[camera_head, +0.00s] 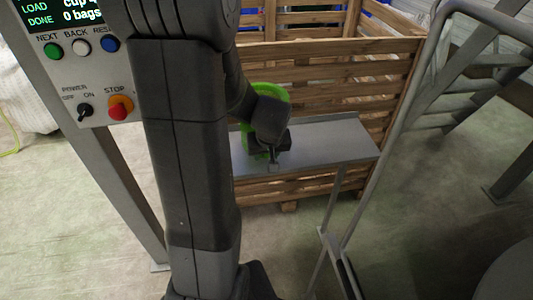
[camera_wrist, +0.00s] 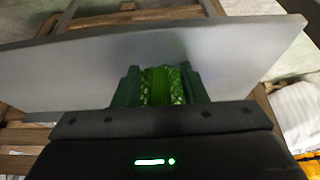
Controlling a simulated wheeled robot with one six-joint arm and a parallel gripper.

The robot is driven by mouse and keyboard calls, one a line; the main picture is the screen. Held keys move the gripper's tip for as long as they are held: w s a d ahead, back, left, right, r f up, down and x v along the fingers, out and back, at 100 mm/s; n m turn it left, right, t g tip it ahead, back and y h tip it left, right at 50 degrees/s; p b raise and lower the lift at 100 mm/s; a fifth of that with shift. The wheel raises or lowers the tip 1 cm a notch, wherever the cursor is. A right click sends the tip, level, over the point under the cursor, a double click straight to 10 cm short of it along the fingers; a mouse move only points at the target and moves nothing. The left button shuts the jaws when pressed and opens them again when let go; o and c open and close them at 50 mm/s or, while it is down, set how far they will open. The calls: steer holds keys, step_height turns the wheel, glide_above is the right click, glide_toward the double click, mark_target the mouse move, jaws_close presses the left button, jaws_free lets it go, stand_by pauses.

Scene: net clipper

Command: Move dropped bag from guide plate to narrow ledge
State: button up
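A green mesh bag (camera_wrist: 161,86) sits between the two fingers of my gripper (camera_wrist: 160,88) in the wrist view. The fingers press against it on both sides, and much of it is hidden by the gripper body. A long, flat grey plate (camera_head: 325,142) lies along the front of a wooden crate, and it also spans the wrist view (camera_wrist: 245,50). My gripper (camera_head: 272,163) is low over this plate in the head view. I cannot tell whether the bag touches the plate, and no separate narrow ledge is clearly recognisable.
The slatted wooden crate (camera_head: 335,70) stands behind the plate. Grey metal rails (camera_head: 400,125) rise on the right. A control panel (camera_head: 80,70) with buttons and a display reading 0 bags stands at the left. The floor (camera_head: 90,220) at front left is clear.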

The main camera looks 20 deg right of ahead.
steer(key=shift+r, duration=0.15)
steer(key=shift+r, duration=0.2)
steer(key=p+v, duration=0.1)
steer(key=v, duration=1)
steer(key=shift+s+r, duration=0.25)
steer(key=shift+r, duration=0.05)
steer(key=shift+c, duration=0.2)
stand_by(0.9)
